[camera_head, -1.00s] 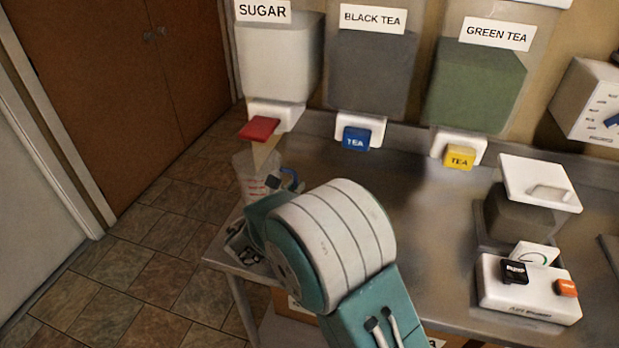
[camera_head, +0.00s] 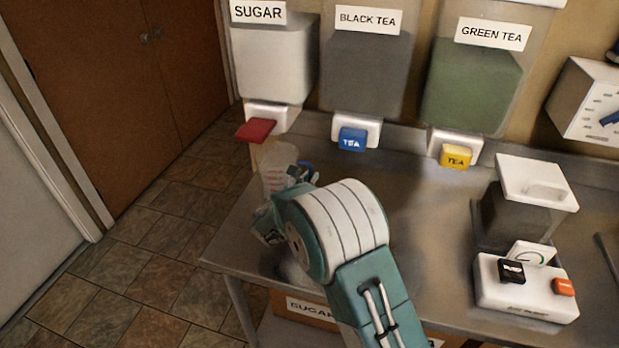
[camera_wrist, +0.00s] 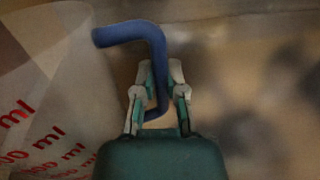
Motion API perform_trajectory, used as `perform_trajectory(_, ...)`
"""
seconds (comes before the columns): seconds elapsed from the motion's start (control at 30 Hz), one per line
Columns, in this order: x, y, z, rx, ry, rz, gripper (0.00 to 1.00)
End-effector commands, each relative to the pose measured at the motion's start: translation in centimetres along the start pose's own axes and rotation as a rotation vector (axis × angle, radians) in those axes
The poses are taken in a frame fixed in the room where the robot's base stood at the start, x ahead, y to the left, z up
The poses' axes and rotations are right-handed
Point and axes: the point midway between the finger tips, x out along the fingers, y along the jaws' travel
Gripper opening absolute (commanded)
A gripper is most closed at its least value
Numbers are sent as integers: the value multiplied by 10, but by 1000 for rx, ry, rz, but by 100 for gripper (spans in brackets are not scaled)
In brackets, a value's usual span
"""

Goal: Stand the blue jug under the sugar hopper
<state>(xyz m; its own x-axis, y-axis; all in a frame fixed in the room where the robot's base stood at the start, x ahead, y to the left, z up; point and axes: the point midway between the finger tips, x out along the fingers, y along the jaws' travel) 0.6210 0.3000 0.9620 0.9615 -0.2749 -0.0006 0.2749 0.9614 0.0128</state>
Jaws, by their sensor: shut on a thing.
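The jug is clear with red ml marks and a blue handle; its body (camera_head: 274,172) shows in the head view just below the sugar hopper's red tap (camera_head: 256,131). The sugar hopper (camera_head: 272,65) is white and labelled SUGAR. My gripper (camera_wrist: 160,80) is shut on the blue handle (camera_wrist: 152,38), and the jug's marked wall (camera_wrist: 45,120) is to its left in the wrist view. In the head view my arm partly covers the jug's lower right side. I cannot tell whether its base touches the counter.
The steel counter (camera_head: 420,210) holds a white-topped machine (camera_head: 525,285) at the right. The black tea hopper (camera_head: 365,75) with a blue tap and the green tea hopper (camera_head: 470,85) with a yellow tap stand to the right of sugar. The counter's left edge is close to the jug.

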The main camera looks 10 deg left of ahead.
Motion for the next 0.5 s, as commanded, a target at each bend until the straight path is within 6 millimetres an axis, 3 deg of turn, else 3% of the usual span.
perform_trajectory(0.07,0,0,-1,0,0,0,0)
perform_trajectory(0.1,0,0,-2,-1,0,0,20)
perform_trajectory(0.17,0,0,-2,-1,0,0,46)
perform_trajectory(0.5,0,0,-1,-1,0,0,49)
